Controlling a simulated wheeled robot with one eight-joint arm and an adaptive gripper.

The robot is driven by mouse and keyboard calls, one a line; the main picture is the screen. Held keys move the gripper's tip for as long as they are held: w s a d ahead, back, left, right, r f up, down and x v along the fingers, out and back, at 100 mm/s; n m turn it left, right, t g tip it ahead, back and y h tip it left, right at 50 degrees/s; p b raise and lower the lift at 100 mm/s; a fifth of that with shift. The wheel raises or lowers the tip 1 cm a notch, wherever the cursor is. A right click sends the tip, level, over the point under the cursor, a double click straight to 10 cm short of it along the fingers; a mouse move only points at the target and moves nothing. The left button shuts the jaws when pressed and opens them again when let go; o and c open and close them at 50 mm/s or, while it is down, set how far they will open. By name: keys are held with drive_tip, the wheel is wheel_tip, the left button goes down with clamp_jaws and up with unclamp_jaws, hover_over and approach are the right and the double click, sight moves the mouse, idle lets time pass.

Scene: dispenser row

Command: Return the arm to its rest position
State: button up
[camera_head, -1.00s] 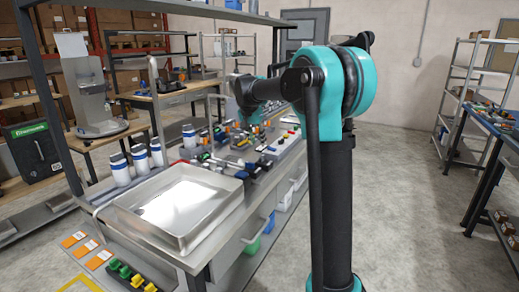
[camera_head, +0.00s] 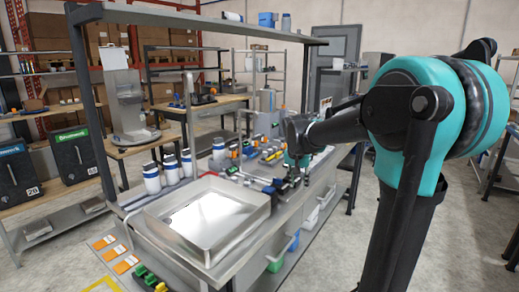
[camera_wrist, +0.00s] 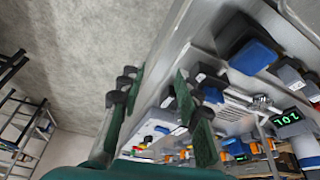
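My teal and black arm (camera_head: 420,115) reaches from the right side of the head view toward the workbench, its forearm extending left. My gripper (camera_head: 294,178) points down over or beside the bench's right edge; its fingers are small and dark there. In the wrist view my gripper (camera_wrist: 158,105) has its two green-padded fingers spread apart, with nothing between them. The view through the fingers shows the bench edge and floor at a steep tilt.
A metal tray (camera_head: 262,215) lies on the bench front, with white bottles (camera_head: 151,178) behind it. Small coloured parts crowd the bench near my gripper. A grey overhead shelf (camera_head: 200,18) spans the bench. Open floor (camera_head: 335,250) lies to the bench's right.

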drive_tip(key=s+d+f+n, duration=0.1)
drive_tip(key=s+f+n, duration=0.1)
drive_tip(key=s+f, duration=0.7)
drive_tip(key=s+d+f+n+y, duration=0.1)
drive_tip(key=s+f, duration=0.7)
drive_tip(key=s, duration=0.9)
drive_tip(key=shift+d+f+n+t+y, duration=0.3)
drive_tip(key=shift+d+f+n, duration=0.1)
drive_tip(key=shift+n, duration=0.5)
